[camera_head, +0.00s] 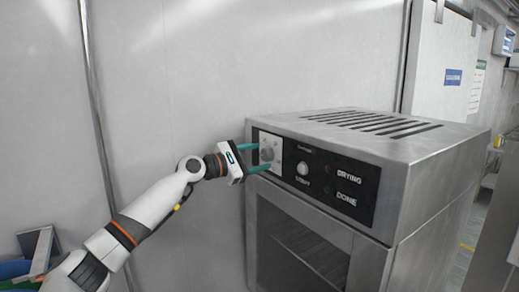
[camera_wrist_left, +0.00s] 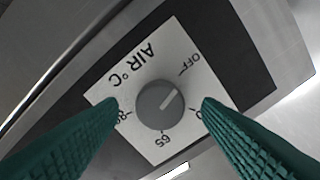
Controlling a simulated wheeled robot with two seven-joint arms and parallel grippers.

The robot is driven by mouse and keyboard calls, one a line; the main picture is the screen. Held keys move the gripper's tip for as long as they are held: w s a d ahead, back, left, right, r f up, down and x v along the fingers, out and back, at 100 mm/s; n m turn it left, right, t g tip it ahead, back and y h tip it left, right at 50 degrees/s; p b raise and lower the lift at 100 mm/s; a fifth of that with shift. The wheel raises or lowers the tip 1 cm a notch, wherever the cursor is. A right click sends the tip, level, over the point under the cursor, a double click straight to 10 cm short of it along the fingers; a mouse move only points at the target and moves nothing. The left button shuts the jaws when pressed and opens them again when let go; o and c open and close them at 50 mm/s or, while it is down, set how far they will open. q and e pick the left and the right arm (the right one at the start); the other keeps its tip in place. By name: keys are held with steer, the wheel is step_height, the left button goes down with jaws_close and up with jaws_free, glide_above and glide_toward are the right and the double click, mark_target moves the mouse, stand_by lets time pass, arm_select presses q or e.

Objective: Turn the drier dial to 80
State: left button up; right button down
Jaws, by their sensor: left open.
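The drier (camera_head: 425,165) is a steel box at the right in the head view. Its grey dial (camera_wrist_left: 160,105) sits on a white plate (camera_wrist_left: 141,77) marked "AIR °C" in the wrist view, with OFF, 65, a mark that looks like 80 at left, and a partly hidden mark at right. In the wrist view, gaps show between the fingers and the dial. My right gripper is not in view.
A second knob (camera_head: 303,168) and the DRYING and DONE labels are on the black panel (camera_head: 345,190), right of the dial. Slots (camera_head: 375,122) cut the drier's top. A vertical pipe (camera_head: 93,100) runs along the wall at left. Blue items (camera_head: 15,268) lie at lower left.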

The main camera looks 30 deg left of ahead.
arm_select(q)
steer(key=shift+w+d, duration=0.2)
steer(key=shift+w, duration=0.4)
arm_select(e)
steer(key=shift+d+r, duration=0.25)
arm_select(q)
steer(key=c, duration=1)
